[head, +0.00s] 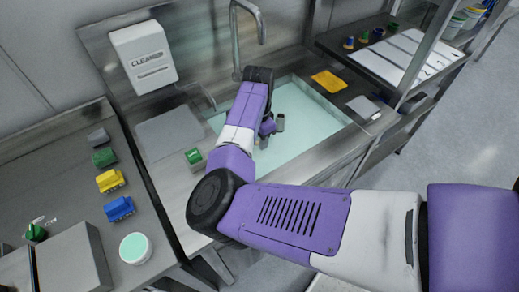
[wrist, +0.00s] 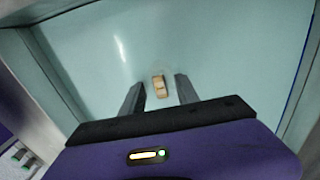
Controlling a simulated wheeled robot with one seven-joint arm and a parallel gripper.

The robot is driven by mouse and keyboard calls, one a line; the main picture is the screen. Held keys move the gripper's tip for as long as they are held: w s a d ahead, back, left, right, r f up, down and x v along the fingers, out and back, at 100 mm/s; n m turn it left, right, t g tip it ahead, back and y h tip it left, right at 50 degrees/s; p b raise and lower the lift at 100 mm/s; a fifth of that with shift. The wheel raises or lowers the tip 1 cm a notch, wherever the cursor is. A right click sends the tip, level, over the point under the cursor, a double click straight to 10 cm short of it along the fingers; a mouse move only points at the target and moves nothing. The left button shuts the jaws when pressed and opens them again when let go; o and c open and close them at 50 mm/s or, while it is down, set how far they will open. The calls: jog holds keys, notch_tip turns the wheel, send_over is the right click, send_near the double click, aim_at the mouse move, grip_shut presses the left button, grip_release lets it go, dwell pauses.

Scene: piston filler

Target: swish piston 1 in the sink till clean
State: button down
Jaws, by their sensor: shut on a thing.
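My gripper (wrist: 159,92) reaches down into the sink (head: 318,135), with its two grey fingers apart on either side of a small tan piece. I take this piece to be piston 1 (wrist: 159,85), held between the fingertips. Its markings are too small to read, and I cannot tell how clean it is. In the head view my gripper (head: 271,130) is over the left part of the sink's pale green water. The piston is not clearly made out there. I cannot tell how deep it sits in the water.
A tap (head: 262,25) arches over the sink's back edge. A yellow cloth (head: 328,81) lies on the back right rim. A green block (head: 194,157) is on the left rim. Several coloured brushes (head: 110,180) and a round tub (head: 135,248) stand on the left counter.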

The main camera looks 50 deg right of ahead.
jog(key=shift+w+d, duration=0.2)
jog(key=shift+w, duration=0.3)
jog(key=shift+s, duration=0.1)
jog(key=shift+s+a+r+p, duration=0.1)
jog(key=shift+s+a+p, duration=0.1)
jog(key=shift+s+p, duration=0.1)
jog(key=shift+s+a+p, duration=0.15)
jog(key=shift+s+p, duration=0.4)
jog(key=shift+s, duration=0.2)
jog(key=shift+w, duration=0.15)
jog(key=shift+w+d+b, duration=0.15)
jog(key=shift+w+b, duration=0.15)
jog(key=shift+w, duration=0.2)
jog(key=shift+w+d+b, duration=0.15)
jog(key=shift+w+b, duration=0.15)
jog(key=shift+w, duration=0.2)
jog(key=shift+s, duration=0.1)
jog(key=shift+s+a+p, duration=0.15)
jog(key=shift+s+p, duration=0.4)
jog(key=shift+s+a+p, duration=0.15)
jog(key=shift+s+p, duration=0.35)
jog(key=shift+p, duration=0.05)
